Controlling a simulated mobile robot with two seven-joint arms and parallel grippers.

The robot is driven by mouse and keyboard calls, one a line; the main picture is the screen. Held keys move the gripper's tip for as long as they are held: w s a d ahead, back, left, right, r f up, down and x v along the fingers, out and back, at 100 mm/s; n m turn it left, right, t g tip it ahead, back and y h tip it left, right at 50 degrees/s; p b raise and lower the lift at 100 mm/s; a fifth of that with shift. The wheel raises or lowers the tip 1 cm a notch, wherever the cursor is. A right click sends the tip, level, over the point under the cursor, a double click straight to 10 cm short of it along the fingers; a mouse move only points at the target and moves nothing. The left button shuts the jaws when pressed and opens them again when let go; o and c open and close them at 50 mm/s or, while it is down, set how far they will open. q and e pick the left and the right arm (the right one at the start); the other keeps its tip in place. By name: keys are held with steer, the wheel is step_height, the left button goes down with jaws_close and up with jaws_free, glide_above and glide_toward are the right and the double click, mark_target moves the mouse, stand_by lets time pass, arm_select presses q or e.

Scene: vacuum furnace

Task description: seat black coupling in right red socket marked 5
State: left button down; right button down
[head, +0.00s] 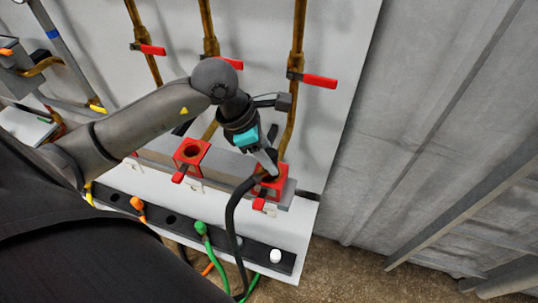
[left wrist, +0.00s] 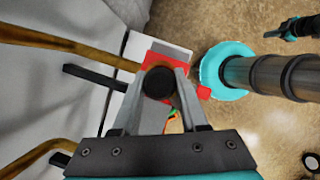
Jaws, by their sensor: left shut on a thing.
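My left gripper (head: 268,160) is shut on the black coupling (left wrist: 158,83), which sits between its fingertips in the left wrist view. The right red socket (head: 275,188) is directly below or around the coupling; its red top also shows behind the fingers in the left wrist view (left wrist: 153,61). The coupling overlaps the socket's opening, and I cannot tell how deep it is in it. A black hose (head: 231,215) bends away from the coupling and hangs down over the front of the panel. No number 5 is readable.
Another red socket (head: 190,153) with an open hole stands to the left. Brown pipes with red levers (head: 320,81) rise behind. A black strip below holds a green plug (head: 200,228), an orange plug (head: 137,203) and a white knob (head: 275,256). Floor is clear at right.

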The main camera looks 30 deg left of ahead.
arm_select(q)
steer(key=shift+c, duration=1.8)
jaws_free()
steer(key=shift+f, duration=0.1)
steer(key=v, duration=1.5)
